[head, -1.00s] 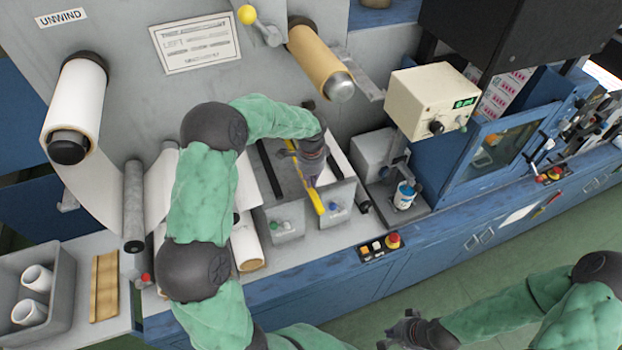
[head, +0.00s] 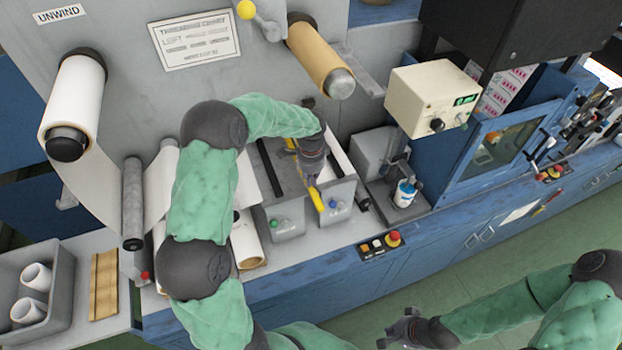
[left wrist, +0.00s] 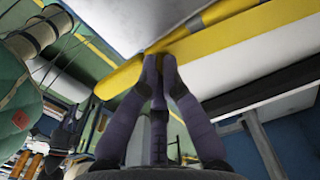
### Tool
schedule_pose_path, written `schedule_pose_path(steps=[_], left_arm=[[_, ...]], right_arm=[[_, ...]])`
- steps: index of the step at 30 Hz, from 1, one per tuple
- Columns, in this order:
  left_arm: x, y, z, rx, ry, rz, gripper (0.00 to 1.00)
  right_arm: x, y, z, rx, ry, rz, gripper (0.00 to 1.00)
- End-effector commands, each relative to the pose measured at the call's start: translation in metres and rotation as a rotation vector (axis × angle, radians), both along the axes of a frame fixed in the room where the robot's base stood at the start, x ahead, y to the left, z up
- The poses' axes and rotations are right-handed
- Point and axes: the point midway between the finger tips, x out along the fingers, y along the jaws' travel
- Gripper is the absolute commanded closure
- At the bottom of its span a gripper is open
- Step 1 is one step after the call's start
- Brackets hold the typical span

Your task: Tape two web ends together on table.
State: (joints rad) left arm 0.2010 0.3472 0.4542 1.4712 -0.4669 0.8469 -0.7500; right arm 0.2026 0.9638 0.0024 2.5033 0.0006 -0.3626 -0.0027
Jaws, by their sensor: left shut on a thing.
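My left gripper (head: 314,172) is over the splice table (head: 290,185), pointing down. Its fingers, close together in the left wrist view (left wrist: 160,62), are shut on a yellow strip (left wrist: 235,52) at its edge. In the head view the yellow strip (head: 316,199) runs across the table to its front edge, partly hidden by the gripper. White web (head: 157,185) comes down from the unwind roll (head: 75,105) past a grey roller to the table's left. My left arm hides part of the web, and I cannot make out the two web ends. My right gripper (head: 398,330) is open and empty, low in front of the machine.
A brown core (head: 320,60) sticks out above the table. A cream control box (head: 433,97) and a small cup (head: 404,193) stand right. A grey bin (head: 60,290) with white cores is at the lower left. Push buttons (head: 381,245) sit on the front edge.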

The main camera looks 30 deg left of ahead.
Motion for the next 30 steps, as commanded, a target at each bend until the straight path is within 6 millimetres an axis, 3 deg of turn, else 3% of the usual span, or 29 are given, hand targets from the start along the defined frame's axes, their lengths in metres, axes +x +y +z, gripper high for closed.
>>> schedule_pose_path(steps=[4, 7, 8, 20, 30], left_arm=[[0.000, 0.000, -0.002, 0.000, 0.000, 0.000, 1.00], [0.000, 0.000, -0.001, 0.000, 0.000, 0.000, 0.71], [0.000, 0.000, -0.001, 0.000, 0.000, 0.000, 0.66], [0.000, 0.000, 0.002, 0.001, -0.001, 0.000, 0.66], [0.001, 0.000, 0.045, 0.001, -0.003, 0.000, 0.66]], right_arm=[[0.000, 0.000, -0.001, 0.000, 0.000, 0.000, 1.00], [0.000, 0.000, -0.001, 0.000, 0.000, 0.000, 1.00], [0.000, 0.000, -0.001, 0.000, 0.000, 0.000, 1.00], [0.000, 0.000, -0.001, 0.000, 0.000, 0.000, 1.00], [0.000, 0.000, -0.001, 0.000, 0.000, 0.000, 1.00]])
